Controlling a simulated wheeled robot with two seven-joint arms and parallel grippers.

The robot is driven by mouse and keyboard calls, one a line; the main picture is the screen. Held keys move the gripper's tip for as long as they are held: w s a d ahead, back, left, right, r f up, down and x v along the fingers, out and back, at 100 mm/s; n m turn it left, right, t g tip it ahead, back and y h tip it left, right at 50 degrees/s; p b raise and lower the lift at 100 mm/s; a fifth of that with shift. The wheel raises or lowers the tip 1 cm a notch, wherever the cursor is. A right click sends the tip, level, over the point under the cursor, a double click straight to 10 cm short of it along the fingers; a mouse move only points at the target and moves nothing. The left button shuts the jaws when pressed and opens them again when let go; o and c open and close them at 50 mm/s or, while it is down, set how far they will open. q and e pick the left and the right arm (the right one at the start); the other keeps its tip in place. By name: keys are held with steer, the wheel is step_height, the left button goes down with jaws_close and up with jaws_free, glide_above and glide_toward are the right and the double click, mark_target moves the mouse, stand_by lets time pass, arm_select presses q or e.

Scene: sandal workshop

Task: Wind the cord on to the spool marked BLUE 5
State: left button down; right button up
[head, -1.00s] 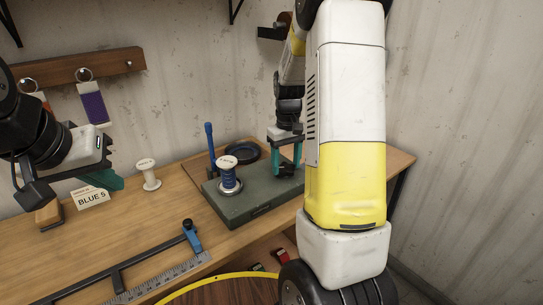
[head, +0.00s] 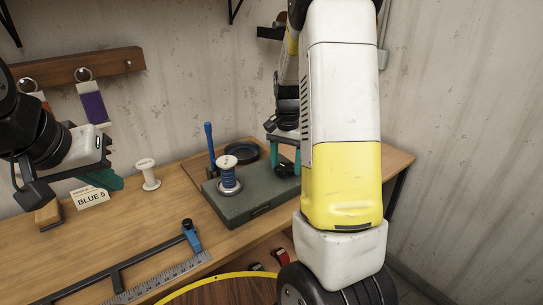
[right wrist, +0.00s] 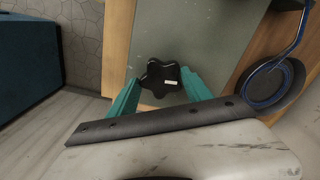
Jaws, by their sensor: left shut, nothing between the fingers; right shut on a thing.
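A spool (head: 228,174) with blue cord around its middle stands upright on a green base (head: 243,207) on the bench. A card marked BLUE 5 (head: 91,198) stands at the left. A dark dish (head: 241,152) is behind the spool. In the right wrist view, a blue strand (right wrist: 296,38) runs into this dish (right wrist: 272,84). My right gripper (head: 284,163) is shut on a black lobed knob (right wrist: 158,78) at the base's right end; my forearm hides part of that area. My left gripper (head: 112,182) is shut and empty above the card, left of a bare white spool (head: 147,174).
A blue upright post (head: 210,143) stands behind the base. A ruler (head: 160,280) and clamp bar (head: 120,268) lie in front. A wooden block (head: 48,216) is at the left. A peg rail (head: 80,72) with coloured swatches hangs on the wall.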

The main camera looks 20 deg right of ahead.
mark_target(286, 167)
steer(key=shift+m, duration=1.7)
steer(key=shift+a, duration=0.1)
steer(key=o, duration=1.4)
steer(key=shift+c, duration=0.2)
steer(key=shift+r, duration=0.15)
steer(key=shift+m, duration=0.3)
step_height(286, 167, up, 8)
steer(key=shift+f, duration=0.25)
